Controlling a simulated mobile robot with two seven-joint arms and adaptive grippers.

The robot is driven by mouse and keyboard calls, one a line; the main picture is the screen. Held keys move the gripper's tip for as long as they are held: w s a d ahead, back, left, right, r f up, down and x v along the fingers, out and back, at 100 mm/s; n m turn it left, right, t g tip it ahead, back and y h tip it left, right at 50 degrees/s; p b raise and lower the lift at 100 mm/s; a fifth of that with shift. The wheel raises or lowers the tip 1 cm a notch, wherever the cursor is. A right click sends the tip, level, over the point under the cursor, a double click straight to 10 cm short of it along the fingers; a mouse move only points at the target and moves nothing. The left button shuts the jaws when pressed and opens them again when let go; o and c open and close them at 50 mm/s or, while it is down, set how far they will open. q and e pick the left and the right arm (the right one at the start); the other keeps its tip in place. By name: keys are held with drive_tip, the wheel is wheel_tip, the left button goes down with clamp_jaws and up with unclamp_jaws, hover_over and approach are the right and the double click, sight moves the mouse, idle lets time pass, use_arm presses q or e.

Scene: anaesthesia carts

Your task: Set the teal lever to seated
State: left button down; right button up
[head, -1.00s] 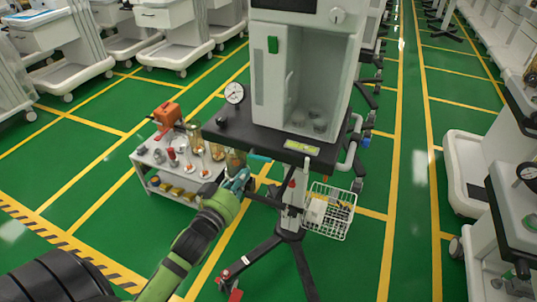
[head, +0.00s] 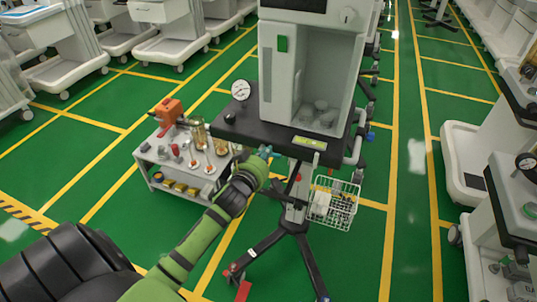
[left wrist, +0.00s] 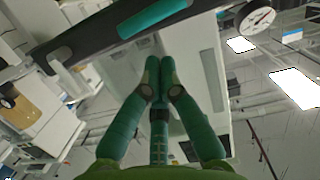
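The teal lever (left wrist: 155,18) shows in the left wrist view as a thick teal bar along the dark edge of the cart's top. My left gripper (left wrist: 160,62) has its two teal fingers together at the tips, with nothing seen between them. The bar lies beyond and above the tips in that picture, with a visible gap. In the head view my left gripper (head: 265,153) is at the front left edge of the cart's dark top, and it and my wrist largely hide the lever there. My right gripper is not in view.
The cart (head: 305,85) carries a white cabinet, a gauge (head: 241,90) and a yellow-green label. A wire basket (head: 333,203) hangs below right. A low white trolley (head: 165,180) with bottles and an orange item stands left. Green floor is open in front.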

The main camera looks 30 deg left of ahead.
use_arm(q)
drive_tip(key=f, duration=0.1)
drive_tip(key=w+f, duration=0.1)
drive_tip(key=f+m, duration=0.1)
drive_tip(key=shift+w+d+b, duration=0.1)
drive_tip(key=shift+w+b, duration=0.15)
drive_tip(key=shift+b, duration=0.15)
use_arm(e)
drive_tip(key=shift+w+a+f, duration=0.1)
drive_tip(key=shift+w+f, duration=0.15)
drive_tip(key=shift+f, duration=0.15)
